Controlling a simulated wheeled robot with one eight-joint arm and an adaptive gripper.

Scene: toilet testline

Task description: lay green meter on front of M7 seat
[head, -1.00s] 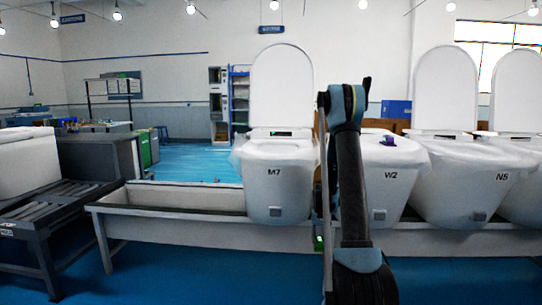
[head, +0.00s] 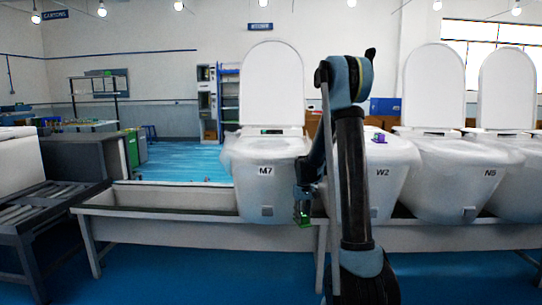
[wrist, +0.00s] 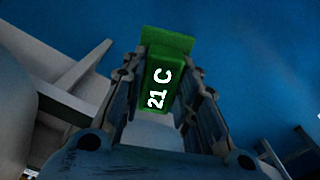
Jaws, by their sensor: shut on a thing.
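The green meter (wrist: 163,80) is between the fingers of my gripper (wrist: 165,95) in the wrist view, and its face reads "21 C". My gripper is shut on it. In the head view my gripper (head: 303,208) hangs low in front of the line, with the green meter (head: 304,220) at its tip. It is right of and below the front of the M7 toilet (head: 265,182), apart from it. The M7 seat (head: 262,146) is a white rim with the lid raised behind it. A small dark and green item (head: 272,131) shows at the back of that seat.
The W2 toilet (head: 395,160) stands right of M7, partly hidden by my arm, with a purple item (head: 379,136) on it. The N5 toilet (head: 465,180) is further right. A white trough-like bench (head: 150,215) runs below them. A roller conveyor (head: 40,210) is at left.

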